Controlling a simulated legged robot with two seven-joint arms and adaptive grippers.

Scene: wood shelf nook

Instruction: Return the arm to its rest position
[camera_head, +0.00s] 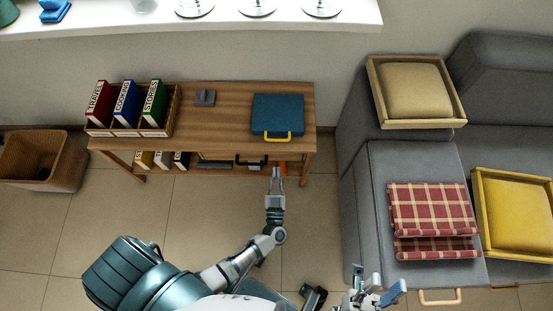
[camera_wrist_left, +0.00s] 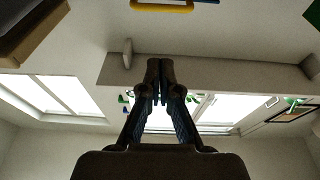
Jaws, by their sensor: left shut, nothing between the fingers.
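My left arm reaches forward over the floor in the head view. My left gripper (camera_head: 277,178) is at the front edge of the wooden shelf unit (camera_head: 220,128), near its right end. In the left wrist view the two fingers of this gripper (camera_wrist_left: 160,75) are together with nothing between them. Part of my right arm and gripper (camera_head: 374,287) shows at the bottom of the head view, in front of the grey sofa. Its finger state is unclear.
The shelf top holds red, blue and green binders (camera_head: 126,103), a small grey object (camera_head: 205,97) and a blue case (camera_head: 278,115) with a yellow handle. A wicker basket (camera_head: 40,160) stands left. The sofa (camera_head: 365,185) is at right. Floor between is clear.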

